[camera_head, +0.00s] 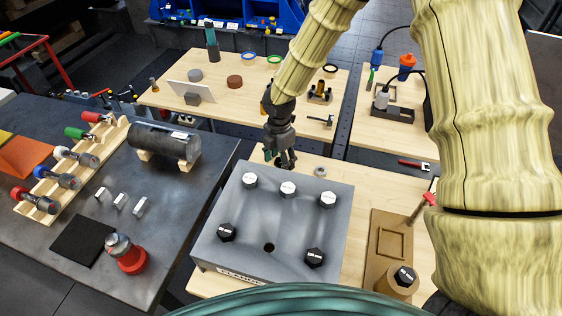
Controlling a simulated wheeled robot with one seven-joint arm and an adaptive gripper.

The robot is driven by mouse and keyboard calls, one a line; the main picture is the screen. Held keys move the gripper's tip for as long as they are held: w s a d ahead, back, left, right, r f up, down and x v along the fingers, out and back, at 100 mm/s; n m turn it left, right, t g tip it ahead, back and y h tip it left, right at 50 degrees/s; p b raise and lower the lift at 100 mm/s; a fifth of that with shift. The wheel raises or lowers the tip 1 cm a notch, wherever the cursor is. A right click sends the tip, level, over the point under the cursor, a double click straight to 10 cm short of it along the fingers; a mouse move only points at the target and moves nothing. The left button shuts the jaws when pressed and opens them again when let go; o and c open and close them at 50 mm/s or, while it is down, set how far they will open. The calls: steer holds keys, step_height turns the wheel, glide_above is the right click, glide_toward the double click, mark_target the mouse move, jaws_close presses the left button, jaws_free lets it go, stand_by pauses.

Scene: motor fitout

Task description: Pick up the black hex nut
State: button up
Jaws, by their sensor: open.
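A black hex piece with a white stripe on top (404,276) sits on a tan round stand at the lower right. Similar dark hex heads show on the grey flange block (215,250): one at front left (227,232), one at front right (314,258), and several with paler tops along the back. I cannot tell which one the task calls the black hex nut. A small grey ring-like piece (320,171) lies just behind the block. My gripper (280,160) is open, pointing down near the block's back edge, apart from the stand. Its fingers look empty.
The block has an open hole (268,248) at its front. A wooden tray (375,230) and a red-handled tool (424,204) are at right. A dark table (190,215) with a bolt rack and a red-based part (128,258) stands at left. My arm covers the right side.

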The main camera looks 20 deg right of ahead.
steer(key=c, duration=1.1)
steer(key=shift+r, duration=0.1)
steer(key=shift+c, duration=0.2)
